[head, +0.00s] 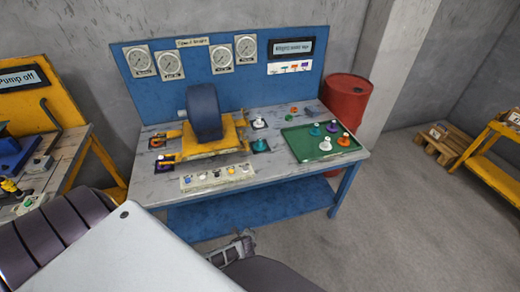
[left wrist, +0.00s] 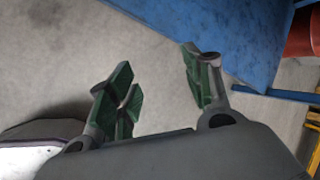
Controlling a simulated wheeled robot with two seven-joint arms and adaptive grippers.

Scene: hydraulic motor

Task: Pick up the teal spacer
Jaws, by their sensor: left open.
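A teal piece (head: 315,130) with a pale top, which looks like the teal spacer, stands upright at the upper part of the green tray (head: 303,152). The tray lies on the right of the blue workbench (head: 350,157). My left gripper (head: 241,248) is low in front of the bench, partly hidden by my own arm, apart from the tray. In the left wrist view my left gripper (left wrist: 157,78) is open, with nothing between its green-padded fingers. The teal piece is not in that view. My right gripper is not in view.
The tray also holds white, purple (head: 332,127) and orange (head: 344,140) pieces. A yellow-based motor (head: 213,139) stands mid-bench, with a button panel (head: 217,178) in front. A teal pad (head: 260,146) lies beside the motor. A red barrel (head: 347,98) stands behind right.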

